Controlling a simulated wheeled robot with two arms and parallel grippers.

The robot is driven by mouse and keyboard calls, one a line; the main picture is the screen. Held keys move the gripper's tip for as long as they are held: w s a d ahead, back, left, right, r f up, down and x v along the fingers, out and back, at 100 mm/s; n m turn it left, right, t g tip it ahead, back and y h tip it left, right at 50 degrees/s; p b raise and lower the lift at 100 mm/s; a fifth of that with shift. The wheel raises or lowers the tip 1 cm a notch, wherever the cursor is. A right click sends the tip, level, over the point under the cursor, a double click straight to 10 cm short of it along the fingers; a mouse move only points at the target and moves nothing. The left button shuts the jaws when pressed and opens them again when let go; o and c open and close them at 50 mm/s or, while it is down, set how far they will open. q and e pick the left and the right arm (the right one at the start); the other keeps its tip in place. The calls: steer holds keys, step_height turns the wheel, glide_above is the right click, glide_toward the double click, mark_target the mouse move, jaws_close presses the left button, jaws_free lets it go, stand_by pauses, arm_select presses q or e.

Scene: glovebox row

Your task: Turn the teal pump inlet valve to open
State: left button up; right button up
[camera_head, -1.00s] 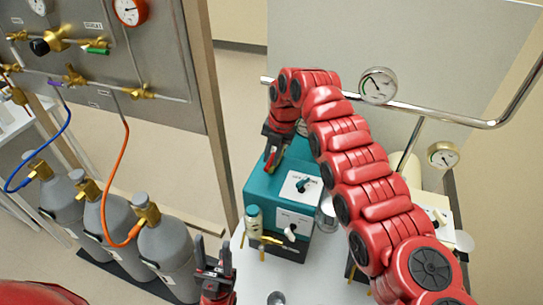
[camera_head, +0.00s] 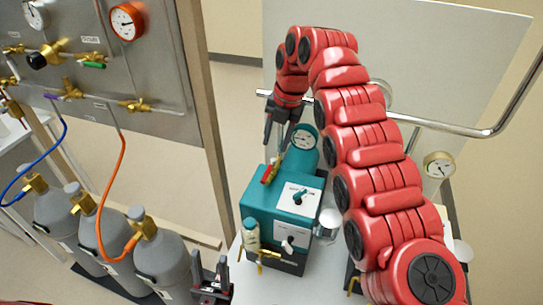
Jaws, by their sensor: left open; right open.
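The teal pump (camera_head: 262,204) stands on the white table. On its top, at the back left, is a brass valve with a red handle (camera_head: 268,174). The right arm arches over from the right. My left gripper (camera_head: 210,266) is open and empty at the bottom, in front of and left of the pump. The handle's exact angle is hard to tell.
The pump also carries a black knob (camera_head: 299,197), a lower switch (camera_head: 288,244) and a small bottle (camera_head: 251,233). A clear glass vessel (camera_head: 327,226) stands at its right. A metal rail (camera_head: 440,127) runs behind. Grey cylinders (camera_head: 160,260) stand at the left.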

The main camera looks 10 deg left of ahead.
step_height(320, 180, up, 6)
steer(key=d+p, duration=0.1)
steer(key=p, duration=0.2)
steer(key=shift+d, duration=0.15)
steer(key=shift+s, duration=0.1)
